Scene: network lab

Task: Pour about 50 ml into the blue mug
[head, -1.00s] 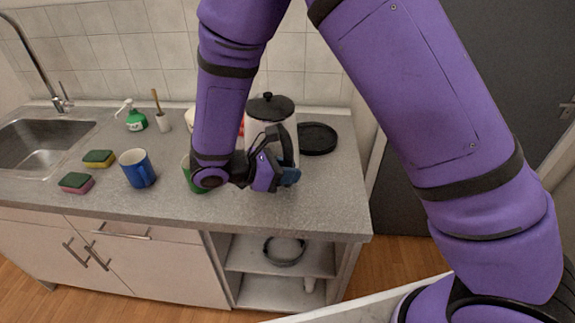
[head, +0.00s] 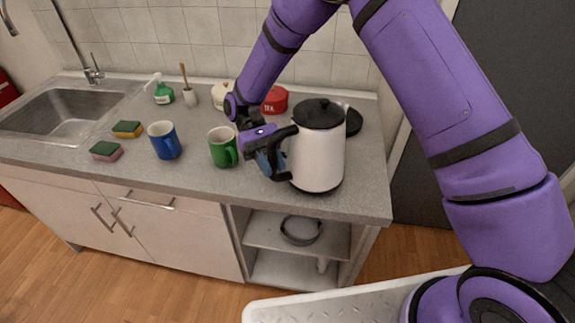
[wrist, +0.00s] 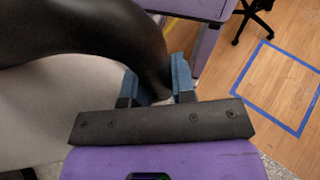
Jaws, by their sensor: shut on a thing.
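The blue mug (head: 163,144) stands upright on the counter in the head view, left of the green mug (head: 222,150). I cannot see into it well enough to tell its contents. A white kettle (head: 318,158) with a black lid and black handle is at the right, upright, near the counter's front edge. It appears to be held above the counter. My gripper (head: 270,160) is shut on the kettle's handle, on its left side. In the wrist view, my gripper (wrist: 157,88) has its blue fingers on either side of the black handle (wrist: 110,28).
A dark round base (head: 353,121) is partly hidden behind the kettle. A red tea tin (head: 275,100) and a cream pot stand at the back. Two sponges (head: 127,129) and the sink (head: 65,112) are to the left. The front counter strip is clear.

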